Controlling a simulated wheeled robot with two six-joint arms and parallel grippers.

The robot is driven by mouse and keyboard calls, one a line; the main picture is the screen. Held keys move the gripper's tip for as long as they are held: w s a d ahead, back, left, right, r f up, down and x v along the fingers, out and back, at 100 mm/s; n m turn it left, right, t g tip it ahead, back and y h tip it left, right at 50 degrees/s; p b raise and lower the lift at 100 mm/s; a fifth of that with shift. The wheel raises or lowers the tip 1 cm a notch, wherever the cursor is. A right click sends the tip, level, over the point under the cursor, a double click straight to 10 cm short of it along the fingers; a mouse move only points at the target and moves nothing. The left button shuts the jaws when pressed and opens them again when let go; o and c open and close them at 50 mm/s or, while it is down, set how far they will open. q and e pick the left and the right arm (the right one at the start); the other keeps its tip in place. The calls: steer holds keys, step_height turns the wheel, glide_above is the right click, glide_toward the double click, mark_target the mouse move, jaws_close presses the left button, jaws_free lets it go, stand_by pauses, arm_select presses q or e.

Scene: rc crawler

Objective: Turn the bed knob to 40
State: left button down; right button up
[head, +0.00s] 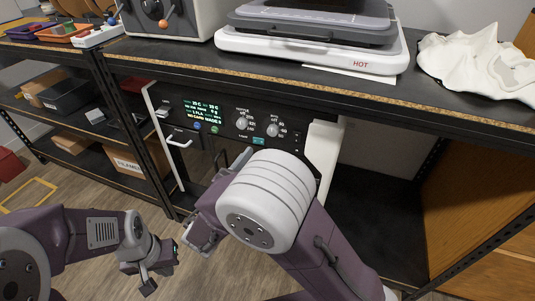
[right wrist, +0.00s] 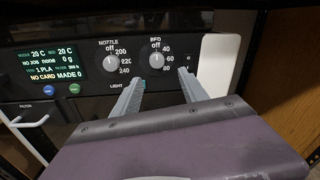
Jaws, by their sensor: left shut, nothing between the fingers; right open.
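The bed knob (right wrist: 156,59) is a round grey dial on the black control panel, with marks off, 40, 60 and 80. Its ridge looks close to upright, near off, but the exact setting is hard to read. It also shows in the head view (head: 273,130). My right gripper (right wrist: 162,76) is open and empty, its two fingers pointing at the panel just below the bed knob. They look apart from it. In the head view my right arm hides most of that gripper. My left gripper (head: 150,268) is shut and empty, low at left, away from the panel.
The nozzle knob (right wrist: 111,63) is left of the bed knob. A lit screen (right wrist: 48,63) and two small buttons sit further left. The panel is under a bench top (head: 200,62) carrying a white heat press (head: 300,48). A white side post (head: 322,150) stands right of the panel.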

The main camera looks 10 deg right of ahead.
mark_target(272, 132)
steer(key=b+x, duration=0.1)
steer(key=x, duration=0.3)
steer(key=b+x, duration=0.2)
steer(key=x, duration=0.2)
steer(key=shift+w+a+r, duration=0.1)
steer(key=shift+w+a, duration=0.05)
steer(key=shift+w, duration=0.15)
steer(key=shift+w+r, duration=0.1)
steer(key=shift+w, duration=0.15)
jaws_close()
